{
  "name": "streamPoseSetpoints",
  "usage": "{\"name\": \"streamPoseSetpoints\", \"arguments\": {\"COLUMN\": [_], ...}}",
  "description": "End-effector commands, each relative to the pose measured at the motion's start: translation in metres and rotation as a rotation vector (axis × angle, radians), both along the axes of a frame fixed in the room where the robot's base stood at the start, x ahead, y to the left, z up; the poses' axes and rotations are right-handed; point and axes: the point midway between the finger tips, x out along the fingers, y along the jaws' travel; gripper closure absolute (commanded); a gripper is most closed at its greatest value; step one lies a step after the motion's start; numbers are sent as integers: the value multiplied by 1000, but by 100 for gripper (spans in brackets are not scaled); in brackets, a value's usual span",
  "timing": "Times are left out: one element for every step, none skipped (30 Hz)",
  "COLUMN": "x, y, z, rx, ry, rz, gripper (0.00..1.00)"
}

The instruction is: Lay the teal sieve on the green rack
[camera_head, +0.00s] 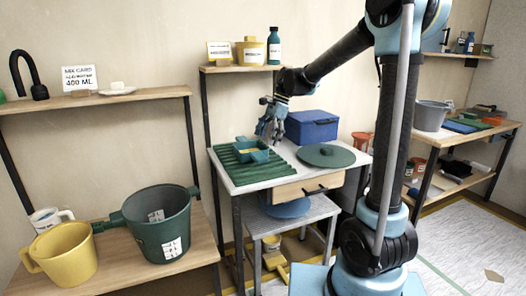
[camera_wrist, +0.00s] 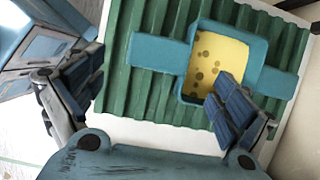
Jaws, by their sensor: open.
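The teal sieve (camera_head: 251,152) lies on the green ribbed rack (camera_head: 229,174) on the middle table. In the wrist view the sieve (camera_wrist: 270,84) shows as a teal rectangular frame with a tab on each side and a yellow spotted inside. It rests across the ridges of the rack (camera_wrist: 130,87). My gripper (camera_head: 268,133) is just above the sieve's back right side. Its two fingers are spread wide in the wrist view (camera_wrist: 155,100), with nothing between them. The right finger overlaps the sieve's lower edge in view; I cannot tell if it touches.
A blue box (camera_head: 312,127) and a round green lid (camera_head: 326,155) sit right of the rack. A shelf (camera_head: 240,68) with a yellow pot and teal bottle is behind. A large green pot (camera_head: 158,222) and yellow jug (camera_head: 62,252) stand on the left bench.

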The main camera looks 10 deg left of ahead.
Motion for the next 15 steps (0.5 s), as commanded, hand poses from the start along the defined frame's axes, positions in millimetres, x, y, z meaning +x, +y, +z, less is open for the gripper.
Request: {"name": "streamPoseSetpoints", "arguments": {"x": [1,2,3,4,5,6,6,7,7,7,7,7,7,7,7], "y": [-4,-5,-6,-7,-8,-10,-10,-11,-12,-12,-13,-13,-13,-13,-15], "z": [8,12,17,20,23,27,29,31,33,34,34,35,35,35,35], "rx": [0,0,0,0,0,0,0,0,0,0,0,0,0,0,1], "ry": [0,0,-1,-1,-1,-1,-1,-1,-1,-1,-1,-1,-1,-1,-3], "rz": [-1,-1,0,0,0,0,0,0,0,0,0,0,0,0,2], "gripper": [6,6,6,6,6,6,6,6,6,6,6,6,6,6,6]}}
